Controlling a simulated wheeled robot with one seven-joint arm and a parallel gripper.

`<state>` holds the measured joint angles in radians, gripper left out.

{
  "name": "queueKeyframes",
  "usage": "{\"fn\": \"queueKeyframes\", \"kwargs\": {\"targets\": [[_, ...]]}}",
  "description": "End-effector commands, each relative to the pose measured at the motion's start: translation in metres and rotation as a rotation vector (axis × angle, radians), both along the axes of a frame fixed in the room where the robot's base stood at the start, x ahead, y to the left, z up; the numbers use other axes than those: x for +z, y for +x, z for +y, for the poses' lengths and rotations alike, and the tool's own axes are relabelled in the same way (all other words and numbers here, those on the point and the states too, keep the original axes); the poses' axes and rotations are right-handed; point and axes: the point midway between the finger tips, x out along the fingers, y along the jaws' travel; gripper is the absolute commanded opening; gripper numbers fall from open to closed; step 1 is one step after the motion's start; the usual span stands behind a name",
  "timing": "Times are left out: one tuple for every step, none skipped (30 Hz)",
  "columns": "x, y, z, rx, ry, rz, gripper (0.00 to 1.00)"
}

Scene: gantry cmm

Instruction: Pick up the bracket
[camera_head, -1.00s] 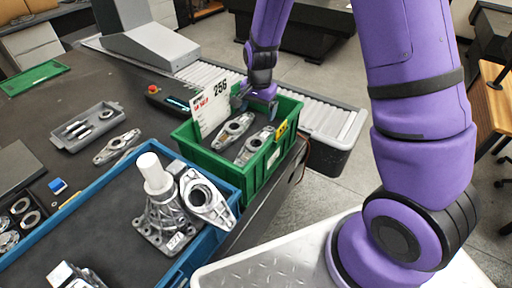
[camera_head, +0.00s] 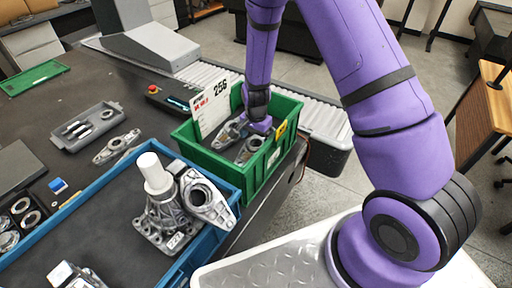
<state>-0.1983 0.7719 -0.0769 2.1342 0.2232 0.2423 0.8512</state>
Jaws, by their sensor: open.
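Metal brackets, each with a round bore, show in several places. Two lie in the green bin (camera_head: 206,162): a left bracket (camera_head: 226,134) and a right bracket (camera_head: 249,150). Another bracket (camera_head: 208,197) leans on a cast metal part at the blue tray's corner. One more bracket (camera_head: 116,147) lies on the dark table. My gripper (camera_head: 254,130) points down inside the green bin, over the two brackets and close to them. It is open. Its fingertips are small and partly hidden, and I cannot tell whether they touch a bracket.
The bin's walls and a white card marked 256 (camera_head: 211,104) stand close around my gripper. A blue tray (camera_head: 112,176) holds a casting with a white cylinder (camera_head: 155,172). A roller conveyor (camera_head: 317,119) runs behind the bin. A grey tray (camera_head: 88,127) lies left.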

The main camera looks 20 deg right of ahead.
Motion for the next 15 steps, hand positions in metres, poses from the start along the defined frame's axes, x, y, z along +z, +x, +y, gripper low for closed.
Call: {"fn": "queueKeyframes", "kwargs": {"targets": [[-0.009, -0.001, 0.0, -0.001, 0.0, 0.005, 0.9], [-0.013, -0.001, 0.0, -0.001, 0.001, 0.004, 0.9], [-0.018, -0.001, 0.0, -0.001, 0.0, 0.003, 0.9], [-0.022, -0.001, -0.001, -0.001, 0.0, 0.004, 0.9], [-0.025, -0.001, -0.001, -0.001, 0.0, 0.004, 0.9], [-0.028, 0.0, -0.001, -0.001, 0.0, 0.003, 0.9], [-0.03, 0.0, -0.001, -0.001, 0.0, 0.002, 0.9], [-0.032, 0.0, 0.0, -0.001, 0.0, 0.001, 0.9], [-0.034, 0.0, 0.0, -0.001, 0.0, 0.001, 0.9], [-0.035, 0.0, 0.0, -0.001, 0.0, 0.0, 0.9], [-0.035, 0.0, 0.0, -0.001, 0.0, 0.0, 0.9], [-0.035, 0.0, 0.0, -0.001, 0.0, 0.0, 0.9], [-0.035, 0.0, 0.0, 0.0, 0.0, 0.0, 0.9], [-0.035, 0.0, 0.0, 0.0, 0.0, 0.0, 0.9], [-0.035, 0.0, 0.0, 0.0, 0.0, 0.0, 0.9]]}}
